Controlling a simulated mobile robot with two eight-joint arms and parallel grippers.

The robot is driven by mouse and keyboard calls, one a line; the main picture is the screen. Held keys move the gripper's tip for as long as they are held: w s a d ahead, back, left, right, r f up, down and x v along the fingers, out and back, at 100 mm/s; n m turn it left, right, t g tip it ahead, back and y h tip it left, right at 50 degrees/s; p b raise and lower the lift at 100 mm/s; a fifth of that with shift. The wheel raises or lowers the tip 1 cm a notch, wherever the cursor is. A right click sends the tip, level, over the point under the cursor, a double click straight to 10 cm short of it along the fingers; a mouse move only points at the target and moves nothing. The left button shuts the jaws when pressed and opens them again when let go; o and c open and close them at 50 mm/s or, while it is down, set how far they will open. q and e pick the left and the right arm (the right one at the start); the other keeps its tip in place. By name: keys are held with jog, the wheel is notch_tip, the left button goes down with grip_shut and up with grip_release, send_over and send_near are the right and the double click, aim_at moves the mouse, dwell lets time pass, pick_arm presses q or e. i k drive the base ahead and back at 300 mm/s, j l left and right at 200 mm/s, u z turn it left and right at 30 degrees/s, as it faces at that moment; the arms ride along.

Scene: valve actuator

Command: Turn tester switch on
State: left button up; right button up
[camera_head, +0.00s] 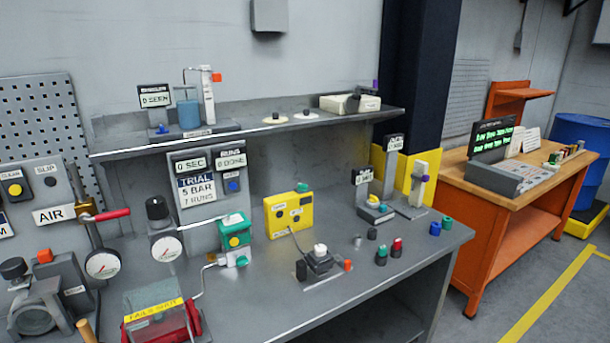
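A yellow box (290,213) with dark panels on its front stands at the middle of the grey bench and looks like the tester. A green part (303,187) sits on its top edge and may be its switch; its setting is too small to tell. A dark lead runs down from the box towards a small dark device with a white top (320,258) on a plate in front of it. Neither of my grippers is in view.
Small coloured cylinders (396,247) stand to the right. A raised shelf (250,131) runs behind. An orange workbench (515,201) is further right.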

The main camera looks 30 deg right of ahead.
aim_at(302, 187)
jog(key=i+l, duration=0.2)
jog(key=l, duration=0.15)
jog(key=i+l, duration=0.15)
jog(key=l, duration=0.2)
jog(key=i+l, duration=0.2)
jog(key=l, duration=0.15)
jog(key=u, duration=0.05)
